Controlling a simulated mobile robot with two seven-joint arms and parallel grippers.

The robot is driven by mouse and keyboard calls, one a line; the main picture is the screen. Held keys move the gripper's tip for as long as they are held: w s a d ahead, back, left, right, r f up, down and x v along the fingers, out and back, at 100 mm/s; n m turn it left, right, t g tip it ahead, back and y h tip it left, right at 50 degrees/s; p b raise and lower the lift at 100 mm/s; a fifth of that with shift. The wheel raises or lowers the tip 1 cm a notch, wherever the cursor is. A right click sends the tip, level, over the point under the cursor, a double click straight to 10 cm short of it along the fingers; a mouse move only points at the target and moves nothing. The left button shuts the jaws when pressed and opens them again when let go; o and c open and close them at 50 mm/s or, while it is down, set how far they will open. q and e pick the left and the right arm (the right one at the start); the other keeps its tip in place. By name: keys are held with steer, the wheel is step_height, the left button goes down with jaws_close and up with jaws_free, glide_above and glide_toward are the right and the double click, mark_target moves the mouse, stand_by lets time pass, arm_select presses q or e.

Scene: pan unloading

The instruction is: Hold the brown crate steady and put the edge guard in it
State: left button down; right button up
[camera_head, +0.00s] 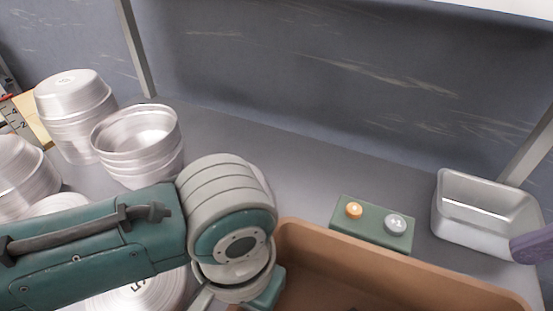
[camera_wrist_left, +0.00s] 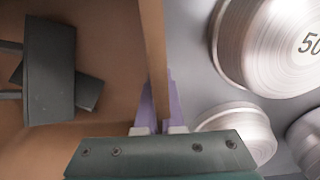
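The brown crate (camera_head: 400,277) is at the bottom of the head view, cut off by the frame. In the left wrist view its wall (camera_wrist_left: 155,50) runs between the purple fingers of my left gripper (camera_wrist_left: 160,112), which are closed on it from both sides. In the head view my left wrist hides this grip. Dark grey-green pieces (camera_wrist_left: 48,72) lie in or above the crate; I cannot tell whether one is the edge guard. A purple tip of my right gripper (camera_head: 535,246) enters at the right edge; its opening is out of frame.
A metal pan (camera_head: 478,238) stands at the right, behind the purple tip. A green box with two buttons (camera_head: 345,222) is behind the crate. Stacked metal pans (camera_head: 75,105) and bowls (camera_head: 140,155) crowd the left. The grey surface (camera_head: 300,165) is clear in the middle back.

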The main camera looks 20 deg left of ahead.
arm_select(q)
steer(key=c, duration=1)
jaws_free()
steer(key=shift+o, duration=0.2)
